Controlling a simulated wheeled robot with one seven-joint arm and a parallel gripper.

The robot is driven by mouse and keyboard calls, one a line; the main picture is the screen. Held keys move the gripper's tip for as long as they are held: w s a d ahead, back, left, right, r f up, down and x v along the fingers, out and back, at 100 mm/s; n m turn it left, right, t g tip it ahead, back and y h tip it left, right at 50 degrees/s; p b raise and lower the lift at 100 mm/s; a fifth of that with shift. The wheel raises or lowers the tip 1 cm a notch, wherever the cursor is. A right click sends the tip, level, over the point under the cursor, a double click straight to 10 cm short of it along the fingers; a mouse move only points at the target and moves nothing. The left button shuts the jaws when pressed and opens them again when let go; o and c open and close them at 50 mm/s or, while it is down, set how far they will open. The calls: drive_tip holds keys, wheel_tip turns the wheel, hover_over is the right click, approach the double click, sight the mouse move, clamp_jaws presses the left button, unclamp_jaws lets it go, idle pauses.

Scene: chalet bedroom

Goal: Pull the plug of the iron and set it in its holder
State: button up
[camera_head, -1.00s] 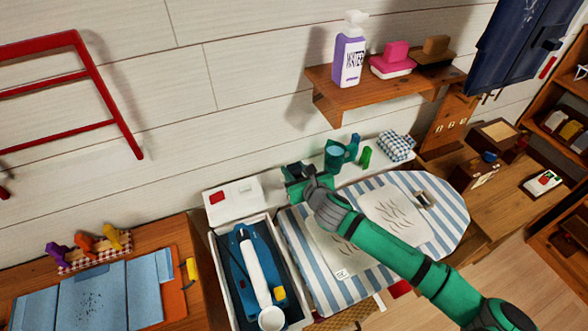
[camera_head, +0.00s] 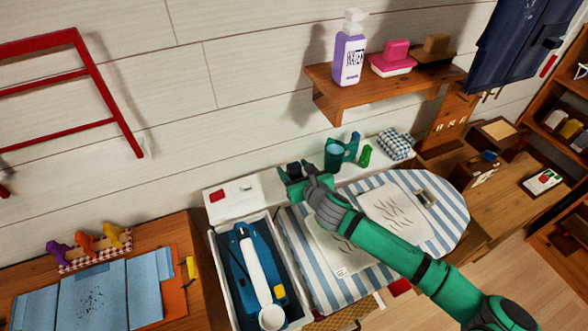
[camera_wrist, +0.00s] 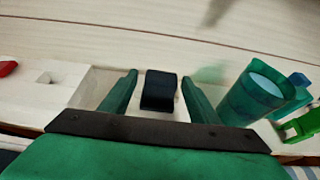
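The blue and white iron (camera_head: 256,266) lies in a white-rimmed tray (camera_head: 216,262) left of the striped ironing board (camera_head: 453,207). A black block that looks like the plug (camera_wrist: 159,90) stands between the two green fingers of my gripper (camera_wrist: 160,92) in the wrist view. Gaps show on both sides of it, so my gripper is open around it, not closed on it. In the head view my gripper (camera_head: 294,176) is at the white ledge behind the board. The iron's cord cannot be made out. I cannot tell which thing is the plug's holder.
A white box with a red switch (camera_head: 217,196) is left of my gripper. A teal cup (camera_head: 334,156), green items (camera_head: 366,157) and a checked cloth (camera_head: 395,146) stand to the right on the ledge. A wooden shelf (camera_head: 330,90) with a spray bottle (camera_head: 349,52) hangs above.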

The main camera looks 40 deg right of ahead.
drive_tip(key=v, duration=1)
drive_tip(key=shift+s+a, duration=0.1)
drive_tip(key=shift+s, duration=0.3)
